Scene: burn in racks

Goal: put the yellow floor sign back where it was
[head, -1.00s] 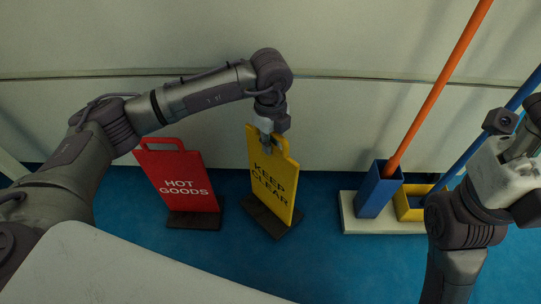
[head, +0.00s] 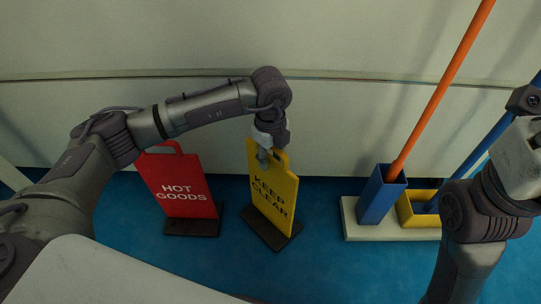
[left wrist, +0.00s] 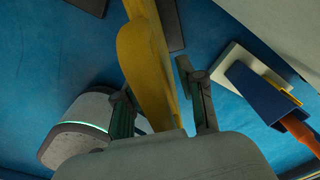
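The yellow floor sign (head: 272,196), marked KEEP CLEAR, stands on its dark base (head: 268,230) on the blue floor, turned at an angle. My left gripper (head: 263,158) is at its top handle. In the left wrist view the sign's yellow top (left wrist: 147,70) runs between the two fingers of the left gripper (left wrist: 160,105). The fingers are spread, with a gap showing between the sign and the right-hand finger. Only the housing of my right gripper shows at the right edge of the head view; its fingers are out of the picture.
A red HOT GOODS sign (head: 183,187) stands just left of the yellow sign. To the right, a white tray (head: 383,233) carries a blue holder (head: 380,198) with an orange pole (head: 440,95) and a yellow holder (head: 420,214). A pale wall (head: 330,130) is behind.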

